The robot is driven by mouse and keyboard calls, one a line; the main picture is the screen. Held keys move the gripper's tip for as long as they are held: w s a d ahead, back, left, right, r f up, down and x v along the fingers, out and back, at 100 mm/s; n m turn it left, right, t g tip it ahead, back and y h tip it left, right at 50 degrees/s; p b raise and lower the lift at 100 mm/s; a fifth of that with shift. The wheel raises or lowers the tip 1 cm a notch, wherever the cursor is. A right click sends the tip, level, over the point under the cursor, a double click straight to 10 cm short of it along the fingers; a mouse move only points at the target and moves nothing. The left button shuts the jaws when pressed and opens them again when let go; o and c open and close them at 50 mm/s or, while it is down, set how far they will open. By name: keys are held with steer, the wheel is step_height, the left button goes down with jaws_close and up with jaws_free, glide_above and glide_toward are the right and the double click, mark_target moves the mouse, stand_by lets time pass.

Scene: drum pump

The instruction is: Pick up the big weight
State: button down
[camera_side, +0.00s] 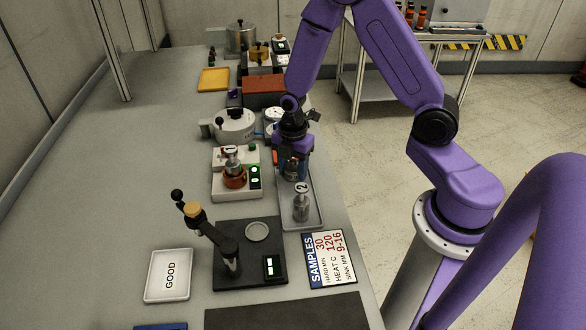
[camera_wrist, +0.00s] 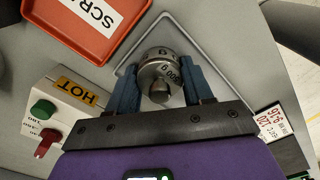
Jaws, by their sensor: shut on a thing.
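My gripper (camera_side: 292,176) is over the far end of the grey metal tray (camera_side: 318,212), pointing down. In the wrist view its two blue-grey fingers (camera_wrist: 160,88) are shut on a round silver weight (camera_wrist: 158,66) with dark marks on its face and a knob toward the camera. The fingers mostly hide this weight in the side view. I cannot tell whether it touches the tray. A smaller-looking silver weight marked 2 (camera_side: 301,206) stands upright at the near end of the tray. A weight marked 1 (camera_side: 232,157) sits on the copper-coloured part of the white heater unit (camera_side: 227,190).
A black tester with a lever (camera_side: 232,255), a GOOD tray (camera_side: 169,275) and a SAMPLES card (camera_side: 329,260) are nearer. The bench's left side is clear.

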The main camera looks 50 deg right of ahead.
mark_target(292, 160)
steer(key=shift+r, duration=0.45)
step_height(292, 160, up, 2)
steer(key=shift+r, duration=0.15)
steer(key=s+r, duration=1.3)
steer(key=s, duration=0.1)
steer(key=shift+a, duration=0.2)
steer(key=w+a, duration=0.4)
steer(key=w, duration=0.3)
steer(key=w+a+r, duration=0.1)
steer(key=w+a, duration=0.2)
steer(key=w, duration=0.4)
steer(key=w+a+r, duration=0.1)
steer(key=w+a, duration=0.3)
steer(key=w, duration=0.4)
steer(key=shift+a, duration=0.3)
steer(key=shift+w+a+f, duration=0.2)
steer(key=shift+w+f, duration=0.05)
steer(key=shift+w, duration=0.2)
steer(key=shift+f, duration=0.85)
